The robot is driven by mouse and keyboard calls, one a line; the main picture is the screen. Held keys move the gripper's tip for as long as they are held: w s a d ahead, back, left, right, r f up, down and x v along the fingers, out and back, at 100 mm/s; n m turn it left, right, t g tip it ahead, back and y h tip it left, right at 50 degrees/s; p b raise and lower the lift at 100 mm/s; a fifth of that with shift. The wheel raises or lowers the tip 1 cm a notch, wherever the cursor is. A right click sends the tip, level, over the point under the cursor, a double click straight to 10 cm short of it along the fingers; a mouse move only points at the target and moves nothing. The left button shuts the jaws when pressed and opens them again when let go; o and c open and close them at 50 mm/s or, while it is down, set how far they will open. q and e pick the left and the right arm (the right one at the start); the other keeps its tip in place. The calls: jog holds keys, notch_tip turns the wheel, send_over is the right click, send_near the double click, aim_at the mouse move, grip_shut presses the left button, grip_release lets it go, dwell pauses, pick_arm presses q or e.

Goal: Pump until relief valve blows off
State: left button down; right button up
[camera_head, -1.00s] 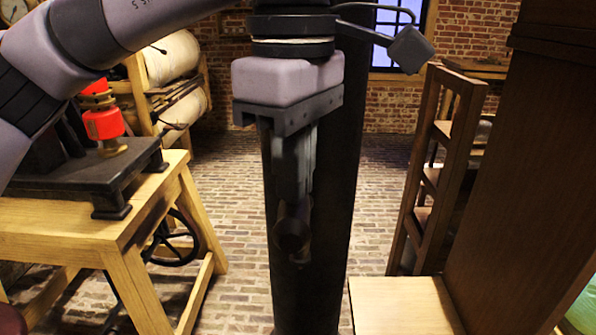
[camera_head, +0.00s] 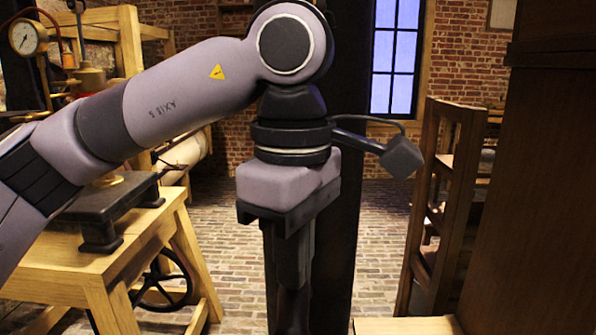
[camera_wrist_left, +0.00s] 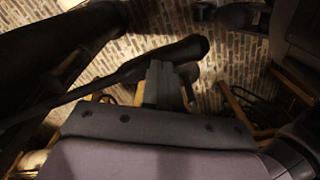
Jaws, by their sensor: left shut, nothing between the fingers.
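My left gripper (camera_head: 290,300) hangs down near the middle of the head view, with its fingers shut and nothing between them. The shut fingers also show in the left wrist view (camera_wrist_left: 163,84). A long dark bar (camera_wrist_left: 110,82) with a rounded end runs from the left to just behind the fingers there; I cannot tell whether they touch it. At the left of the head view stands brass and red apparatus (camera_head: 92,80) with a round pressure gauge (camera_head: 25,37). My arm hides part of this apparatus. I cannot make out which part is the relief valve. My right gripper is out of view.
A wooden table (camera_head: 75,272) carries a black stand (camera_head: 125,205) at the left, with a dark spoked wheel (camera_head: 165,285) beneath. A dark upright post (camera_head: 338,230) stands behind my gripper. A wooden frame (camera_head: 440,190) and tall dark panel (camera_head: 530,190) bound the right. Brick floor lies between.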

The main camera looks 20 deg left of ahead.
pick_arm(q)
notch_tip(320, 180, up, 7)
jog(key=p, duration=0.5)
jog(key=shift+f, duration=0.1)
notch_tip(320, 180, up, 5)
jog(key=p, duration=0.4)
dwell(0.4)
notch_tip(320, 180, down, 14)
jog(key=b, duration=1)
jog(key=shift+r+b, duration=0.25)
jog(key=shift+b, duration=0.1)
jog(key=shift+f, duration=0.35)
notch_tip(320, 180, up, 9)
jog(key=p, duration=0.7)
jog(key=shift+f, duration=0.1)
notch_tip(320, 180, up, 6)
jog(key=p, duration=0.5)
jog(key=shift+f, duration=0.25)
